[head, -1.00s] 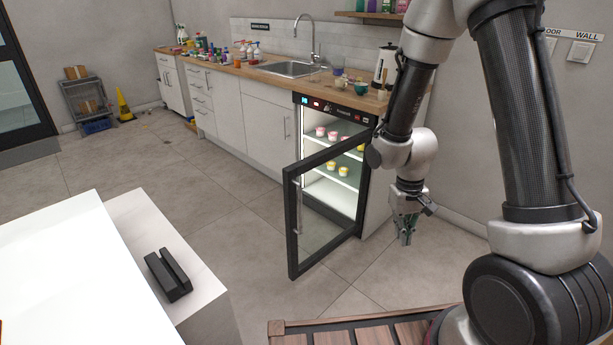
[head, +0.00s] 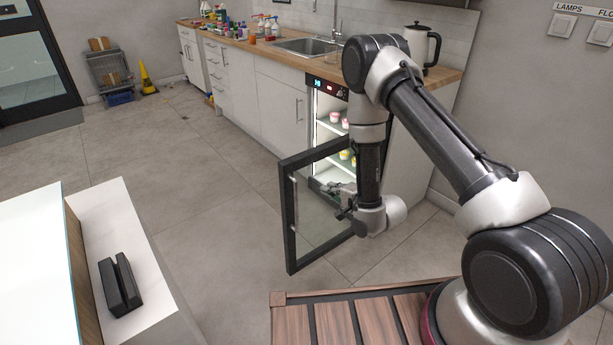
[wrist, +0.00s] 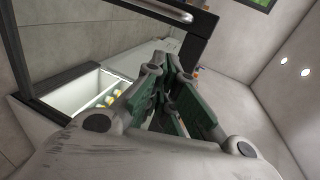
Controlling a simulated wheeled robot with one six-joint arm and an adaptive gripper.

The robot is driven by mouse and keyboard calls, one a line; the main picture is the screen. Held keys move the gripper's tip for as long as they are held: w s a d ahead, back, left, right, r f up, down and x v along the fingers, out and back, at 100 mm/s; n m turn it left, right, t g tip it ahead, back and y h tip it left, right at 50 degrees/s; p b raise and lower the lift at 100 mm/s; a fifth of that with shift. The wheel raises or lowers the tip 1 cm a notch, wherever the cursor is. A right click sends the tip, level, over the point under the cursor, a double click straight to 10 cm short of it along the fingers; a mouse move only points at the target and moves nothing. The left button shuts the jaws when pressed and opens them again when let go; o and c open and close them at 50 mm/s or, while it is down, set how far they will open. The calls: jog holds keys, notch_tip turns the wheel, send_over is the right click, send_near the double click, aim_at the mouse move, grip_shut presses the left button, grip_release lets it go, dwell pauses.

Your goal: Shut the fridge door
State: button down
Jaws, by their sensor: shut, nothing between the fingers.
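The fridge (head: 327,85) is lit inside and holds small pink and yellow pots on its shelves. Its glass door with a dark frame (head: 289,225) stands wide open toward me; in the wrist view the door frame (wrist: 195,50) crosses the top, with the metal handle (wrist: 160,10) above. My gripper (head: 328,187) is low beside the door, pointing left in the head view; I cannot tell whether it touches the door. Its green-padded fingers (wrist: 172,65) are shut with nothing between them. My arm hides part of the fridge and the door's right side.
A wooden counter (head: 262,47) with a sink, bottles and a kettle (head: 421,45) runs along the back wall. A white table with a black stand (head: 119,285) is at the left. Open tiled floor (head: 190,180) lies left of the door. A yellow wet-floor sign (head: 146,78) stands far back.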

send_near(301, 175)
jog(key=x, duration=0.5)
jog(key=shift+w, duration=0.15)
jog(key=shift+w+a+f, duration=0.1)
jog(key=shift+w+a, duration=0.3)
jog(key=shift+w, duration=0.2)
